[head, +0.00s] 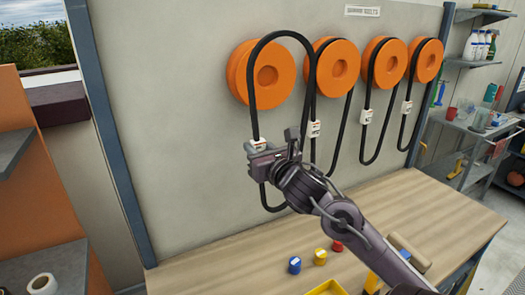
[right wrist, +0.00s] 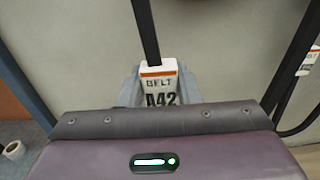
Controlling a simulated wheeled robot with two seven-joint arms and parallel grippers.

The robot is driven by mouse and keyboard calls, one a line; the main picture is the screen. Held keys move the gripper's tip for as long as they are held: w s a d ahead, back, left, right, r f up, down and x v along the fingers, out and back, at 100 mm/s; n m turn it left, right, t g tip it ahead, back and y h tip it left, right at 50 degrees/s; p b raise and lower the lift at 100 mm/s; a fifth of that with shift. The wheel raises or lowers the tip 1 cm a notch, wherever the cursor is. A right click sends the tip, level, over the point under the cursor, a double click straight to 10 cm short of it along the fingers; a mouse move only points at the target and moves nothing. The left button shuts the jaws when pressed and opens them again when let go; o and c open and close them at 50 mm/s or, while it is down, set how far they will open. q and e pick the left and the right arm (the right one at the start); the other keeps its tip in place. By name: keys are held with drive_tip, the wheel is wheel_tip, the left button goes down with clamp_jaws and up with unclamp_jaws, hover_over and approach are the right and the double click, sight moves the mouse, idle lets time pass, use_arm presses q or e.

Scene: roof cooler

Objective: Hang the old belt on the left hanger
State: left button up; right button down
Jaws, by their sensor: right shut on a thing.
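My right gripper (head: 258,150) is shut on the old belt (head: 249,100), a black loop, at its white tag. The right wrist view shows the tag (right wrist: 158,86), reading "BELT A42", between the grey fingers. The left hanger (head: 270,77) is an orange wheel on the wall panel. In the head view the belt's left strand crosses in front of the wheel's face. Its top arcs a little above the wheel and its right strand passes right of it. Its lower end hangs below my gripper. I cannot tell its depth from the wheel. My left gripper is out of view.
Three more orange hangers (head: 340,63) to the right carry black belts with white tags. A wooden bench (head: 220,265) below holds small blue, yellow and red items (head: 320,256) and a yellow tray (head: 328,288). A grey post (head: 110,130) bounds the panel at left.

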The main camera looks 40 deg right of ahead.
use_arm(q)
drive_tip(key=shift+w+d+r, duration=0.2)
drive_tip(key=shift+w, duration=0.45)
use_arm(e)
drive_tip(key=x, duration=0.4)
drive_tip(key=shift+w+f, duration=0.2)
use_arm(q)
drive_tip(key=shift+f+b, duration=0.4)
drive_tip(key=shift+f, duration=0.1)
use_arm(e)
drive_tip(key=shift+s, duration=0.1)
idle(0.7)
idle(0.9)
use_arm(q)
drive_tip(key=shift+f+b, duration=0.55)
use_arm(e)
drive_tip(key=shift+x, duration=2.05)
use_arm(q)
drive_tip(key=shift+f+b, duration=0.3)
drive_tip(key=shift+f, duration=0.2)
use_arm(e)
drive_tip(key=shift+f, duration=0.25)
